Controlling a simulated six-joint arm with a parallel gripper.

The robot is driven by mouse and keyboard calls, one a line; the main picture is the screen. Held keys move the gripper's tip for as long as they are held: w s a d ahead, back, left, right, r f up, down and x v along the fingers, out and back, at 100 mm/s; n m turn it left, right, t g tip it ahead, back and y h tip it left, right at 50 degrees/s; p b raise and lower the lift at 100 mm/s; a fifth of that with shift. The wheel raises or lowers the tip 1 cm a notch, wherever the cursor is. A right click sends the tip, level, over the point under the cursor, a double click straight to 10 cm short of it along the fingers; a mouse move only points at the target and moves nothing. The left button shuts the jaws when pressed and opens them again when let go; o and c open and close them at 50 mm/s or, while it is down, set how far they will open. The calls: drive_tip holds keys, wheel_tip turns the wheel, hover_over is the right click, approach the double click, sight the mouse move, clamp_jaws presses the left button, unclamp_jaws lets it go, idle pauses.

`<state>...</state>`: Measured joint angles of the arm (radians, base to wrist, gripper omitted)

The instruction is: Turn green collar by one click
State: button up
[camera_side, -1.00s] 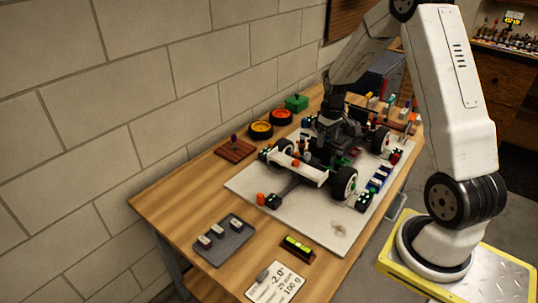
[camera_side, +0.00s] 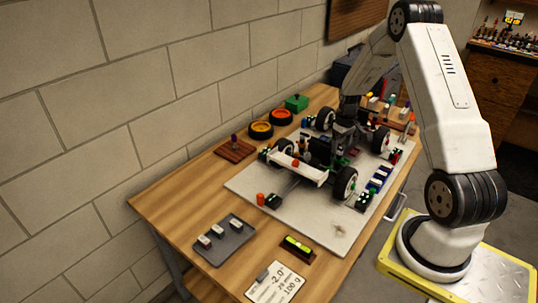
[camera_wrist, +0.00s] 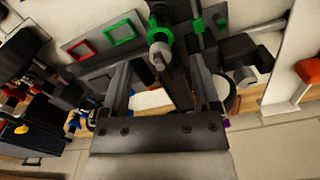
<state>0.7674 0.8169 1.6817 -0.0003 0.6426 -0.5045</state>
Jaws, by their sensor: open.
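The race car (camera_side: 318,150) stands on a pale board, its white wing toward the camera. In the wrist view a green collar (camera_wrist: 159,33) sits around a grey rod, just beyond and between my fingertips. A smaller green ring (camera_wrist: 197,26) is on a thinner rod to its right. My gripper (camera_wrist: 160,62) is open, one finger on each side of the rod. I cannot tell whether either finger touches it. In the side view my gripper is over the car, its fingers hard to make out, and I cannot pick out the collar there.
Red (camera_wrist: 83,50) and green (camera_wrist: 119,33) square frames lie left of the collar in the wrist view. Dark car parts crowd both sides. Orange-and-black wheels (camera_side: 261,130), a grey tray (camera_side: 224,240) and a level (camera_side: 298,246) lie on the bench (camera_side: 170,205). The board's front is mostly clear.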

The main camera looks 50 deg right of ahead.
sight(339, 158)
drive_tip(key=shift+f, duration=2.4)
clamp_jaws()
